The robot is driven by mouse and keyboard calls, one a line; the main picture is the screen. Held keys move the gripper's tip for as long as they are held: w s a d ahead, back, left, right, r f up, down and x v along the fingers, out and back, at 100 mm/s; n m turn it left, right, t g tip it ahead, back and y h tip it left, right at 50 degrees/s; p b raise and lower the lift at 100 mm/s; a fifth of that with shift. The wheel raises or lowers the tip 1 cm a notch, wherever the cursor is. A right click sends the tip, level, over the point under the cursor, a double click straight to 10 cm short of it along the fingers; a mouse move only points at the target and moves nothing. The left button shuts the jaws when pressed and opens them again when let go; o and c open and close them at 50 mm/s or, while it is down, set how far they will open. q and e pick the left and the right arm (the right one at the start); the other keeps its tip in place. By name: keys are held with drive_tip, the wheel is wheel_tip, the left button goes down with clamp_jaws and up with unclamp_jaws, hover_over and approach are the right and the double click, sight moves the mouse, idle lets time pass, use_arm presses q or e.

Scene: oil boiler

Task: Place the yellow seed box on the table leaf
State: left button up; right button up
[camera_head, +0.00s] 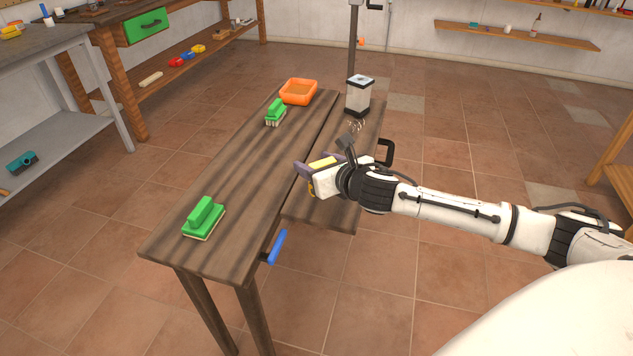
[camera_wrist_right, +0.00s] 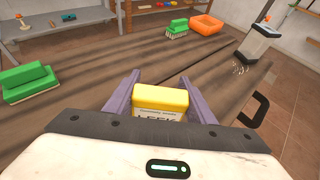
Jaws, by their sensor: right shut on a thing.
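The yellow seed box (camera_head: 322,162) is between the fingers of my right gripper (camera_head: 312,170), which is shut on it. In the right wrist view the box (camera_wrist_right: 160,98) sits between two purple fingers (camera_wrist_right: 162,98), with a white label reading "LEEK". The table leaf (camera_head: 322,215) is the narrower board along the right side of the wooden table (camera_head: 225,165). The gripper and box are over the leaf near its seam with the main top. I cannot tell whether the box touches the wood. My left gripper is not in view.
Two green brushes (camera_head: 204,218) (camera_head: 275,112) and an orange tray (camera_head: 298,92) are on the main top. A white-and-black lantern-like object (camera_head: 359,94) stands at the leaf's far end. A black handle (camera_head: 387,152) is at the leaf's edge; a blue handle (camera_head: 278,246) is below.

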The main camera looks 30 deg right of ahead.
drive_tip(key=shift+f+b, duration=0.4)
drive_tip(key=shift+f, duration=1.6)
drive_tip(key=shift+f, duration=0.1)
drive_tip(key=o, duration=1)
drive_tip(key=shift+r, duration=0.2)
drive_tip(key=v, duration=1.2)
drive_tip(key=shift+f+p, duration=0.1)
drive_tip(key=shift+p, duration=0.3)
